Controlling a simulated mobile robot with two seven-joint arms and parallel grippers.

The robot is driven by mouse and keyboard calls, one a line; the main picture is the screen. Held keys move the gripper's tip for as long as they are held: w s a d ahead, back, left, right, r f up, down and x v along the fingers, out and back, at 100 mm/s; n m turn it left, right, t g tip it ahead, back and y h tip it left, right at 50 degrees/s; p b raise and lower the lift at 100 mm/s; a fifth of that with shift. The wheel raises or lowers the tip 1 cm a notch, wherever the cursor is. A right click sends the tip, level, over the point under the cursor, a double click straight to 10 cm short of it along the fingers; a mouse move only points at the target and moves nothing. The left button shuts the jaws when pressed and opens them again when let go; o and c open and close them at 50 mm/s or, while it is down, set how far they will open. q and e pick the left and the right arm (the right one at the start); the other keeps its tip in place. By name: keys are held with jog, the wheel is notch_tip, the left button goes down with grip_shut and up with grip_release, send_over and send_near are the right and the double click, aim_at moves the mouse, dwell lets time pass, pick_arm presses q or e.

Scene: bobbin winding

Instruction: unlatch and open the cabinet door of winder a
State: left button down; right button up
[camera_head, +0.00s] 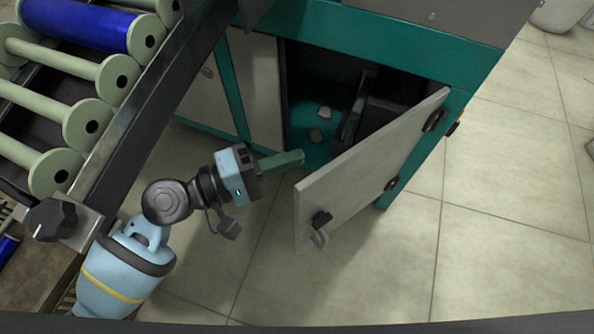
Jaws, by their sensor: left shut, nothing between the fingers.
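The cabinet door (355,178) of the teal and grey machine stands partly open, swung out on hinges at its right side. Its latch handle (320,228) is near the door's free lower left end. The open cabinet (308,85) shows a dark interior with a black unit (380,108) and small grey pieces (320,124) on a teal floor. My left gripper (300,157) is shut and empty, its fingers in front of the opening, just left of the door's inner edge. I cannot tell if they touch the door. My right gripper is not in view.
A rack with pale green bobbins (82,125), one wound with blue (85,25), fills the upper left. A dark metal rail (150,110) edges it near my left arm. Tiled floor (500,190) is clear on the right.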

pick_arm(q)
jog(key=shift+s+d, duration=0.45)
jog(key=shift+s, duration=0.25)
jog(key=shift+s+d, duration=0.4)
jog(key=shift+s, duration=0.3)
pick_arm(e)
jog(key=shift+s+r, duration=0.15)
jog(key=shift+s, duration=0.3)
